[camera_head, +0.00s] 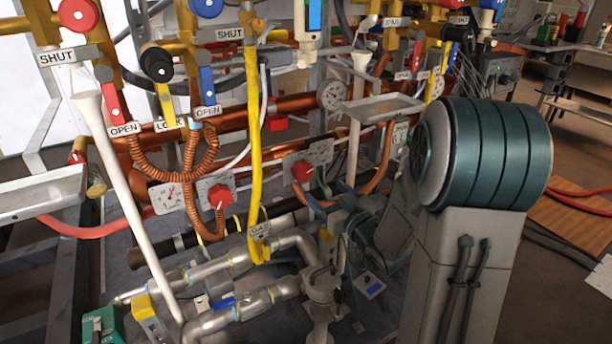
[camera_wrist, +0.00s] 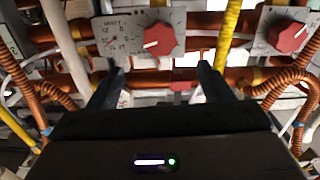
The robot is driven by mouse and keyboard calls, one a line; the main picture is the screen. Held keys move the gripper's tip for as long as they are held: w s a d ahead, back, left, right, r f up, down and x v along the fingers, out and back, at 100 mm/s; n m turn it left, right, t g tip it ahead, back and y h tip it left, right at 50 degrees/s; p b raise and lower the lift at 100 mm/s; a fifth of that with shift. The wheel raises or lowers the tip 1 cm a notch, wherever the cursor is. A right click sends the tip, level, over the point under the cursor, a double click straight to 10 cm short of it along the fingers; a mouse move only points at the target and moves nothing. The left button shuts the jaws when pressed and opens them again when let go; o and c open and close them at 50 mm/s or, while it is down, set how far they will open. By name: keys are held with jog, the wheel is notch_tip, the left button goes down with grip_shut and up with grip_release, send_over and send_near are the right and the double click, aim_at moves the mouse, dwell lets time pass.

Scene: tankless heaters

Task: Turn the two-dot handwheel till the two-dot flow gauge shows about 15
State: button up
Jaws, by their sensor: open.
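Two red knobs sit on pale marked plates in the head view, a left one (camera_head: 219,195) and a right one (camera_head: 302,170). The wrist view also shows two red knobs, one nearly centred (camera_wrist: 161,39) and one at upper right (camera_wrist: 290,36).
Copper pipes (camera_head: 290,105), a yellow hose (camera_head: 253,120) and coiled copper lines crowd around the knobs. Lever valves marked SHUT and OPEN hang above. A grey tray (camera_head: 380,107) juts out at right of centre. Silver pipes (camera_head: 235,262) run below.

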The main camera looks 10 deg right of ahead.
aim_at(305, 172)
jog(key=b+x, duration=0.1)
jog(key=x, duration=1)
jog(key=shift+b, duration=0.35)
jog(key=c, duration=1)
